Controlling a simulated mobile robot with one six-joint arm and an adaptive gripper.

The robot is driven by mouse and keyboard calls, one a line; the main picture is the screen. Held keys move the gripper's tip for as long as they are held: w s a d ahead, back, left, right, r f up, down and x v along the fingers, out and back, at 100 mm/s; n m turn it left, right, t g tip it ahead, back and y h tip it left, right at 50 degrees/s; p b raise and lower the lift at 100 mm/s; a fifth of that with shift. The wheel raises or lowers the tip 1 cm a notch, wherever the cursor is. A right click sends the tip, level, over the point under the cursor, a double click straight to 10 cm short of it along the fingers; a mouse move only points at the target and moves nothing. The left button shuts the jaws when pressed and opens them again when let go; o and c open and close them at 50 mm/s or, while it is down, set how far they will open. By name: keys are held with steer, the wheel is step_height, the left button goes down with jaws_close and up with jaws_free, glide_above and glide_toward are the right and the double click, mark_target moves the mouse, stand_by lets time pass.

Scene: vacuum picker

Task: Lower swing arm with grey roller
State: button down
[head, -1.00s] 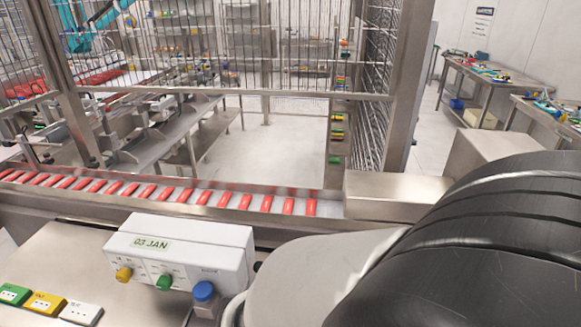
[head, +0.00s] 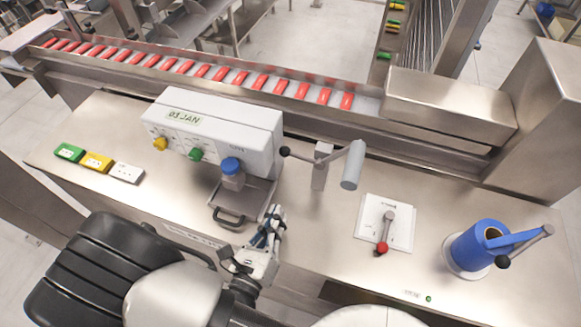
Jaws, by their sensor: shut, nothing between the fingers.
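The swing arm (head: 332,158) sits on top of a short upright metal post (head: 319,175) on the steel bench. A grey roller (head: 353,166) hangs at its right end, tilted, its lower end above the bench top. A black ball knob (head: 285,151) is at its left end, by the white machine's right side. My gripper (head: 276,217) is shut and empty at the bench's front edge, right of the small tray, below and left of the swing arm and apart from it.
Red packs (head: 230,76) line the conveyor behind.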

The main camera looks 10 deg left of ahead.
stand_by(0.3)
steer(key=w, duration=0.3)
steer(key=w+b, duration=0.1)
steer(key=w, duration=0.2)
steer(key=w+d+b, duration=0.1)
steer(key=w, duration=0.2)
steer(key=shift+w+f, duration=0.1)
steer(key=shift+f, duration=0.3)
steer(key=w+r, duration=0.1)
steer(key=a+r, duration=0.1)
steer(key=shift+w+r, duration=0.35)
steer(key=shift+w+a+r, duration=0.15)
steer(key=shift+a+r, duration=0.1)
steer(key=shift+r, duration=0.2)
steer(key=shift+a, duration=0.15)
